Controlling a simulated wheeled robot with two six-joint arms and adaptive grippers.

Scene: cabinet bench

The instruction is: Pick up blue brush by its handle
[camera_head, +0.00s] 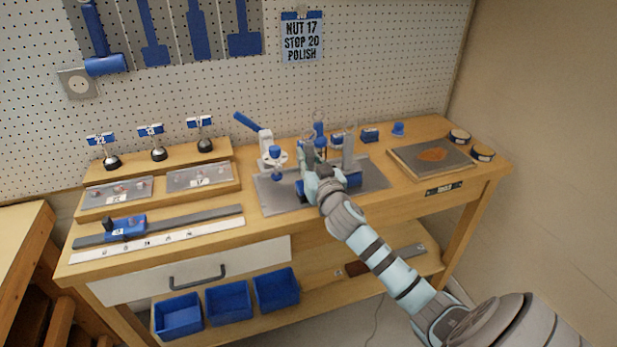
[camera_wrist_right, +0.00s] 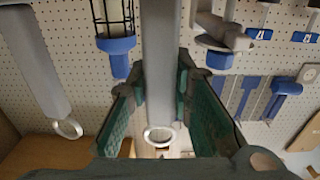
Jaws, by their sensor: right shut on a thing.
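My right gripper (camera_head: 314,168) is over the grey plate on the bench. In the right wrist view its fingers (camera_wrist_right: 158,75) close around a flat grey handle (camera_wrist_right: 160,45) with a ring at its end. I take this for the blue brush's handle, but its head lies outside the wrist view. In the head view my gripper hides much of it, with blue (camera_head: 301,188) showing beside the gripper. A similar grey handle (camera_wrist_right: 42,85) with a ring stands apart, upright on the bench (camera_head: 349,150). My left gripper is not in view.
A white clamp with a blue lever (camera_head: 265,138) stands left of my gripper. A caged lamp-like thing (camera_wrist_right: 115,30) is close to the fingers. Blue bins (camera_head: 228,301) sit below.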

